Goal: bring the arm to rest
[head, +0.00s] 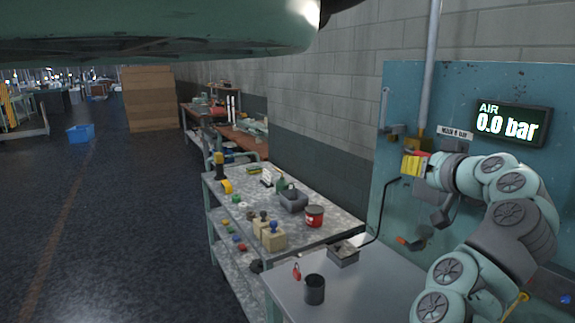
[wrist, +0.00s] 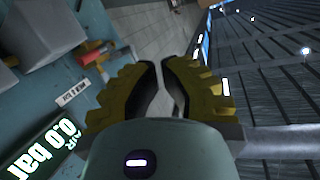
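My gripper (head: 414,163) is raised in front of the teal wall panel (head: 402,95), at the end of my bent arm on the right of the head view. In the wrist view its yellow fingers (wrist: 158,66) have a narrow gap between them with nothing in it. The fingers look partly open and hold nothing. In the head view they overlap the area just below a brass-coloured fitting (head: 419,143) on the vertical pipe; I cannot tell whether they touch anything there.
A display (head: 512,123) reads "AIR 0.0 bar". A red-handled valve (wrist: 93,55) shows at the wrist view's left. Below my arm, a grey bench (head: 375,294) holds a dark cup (head: 315,289) and a small metal box (head: 343,254). A cluttered cart (head: 325,231) stands left; floor beyond is open.

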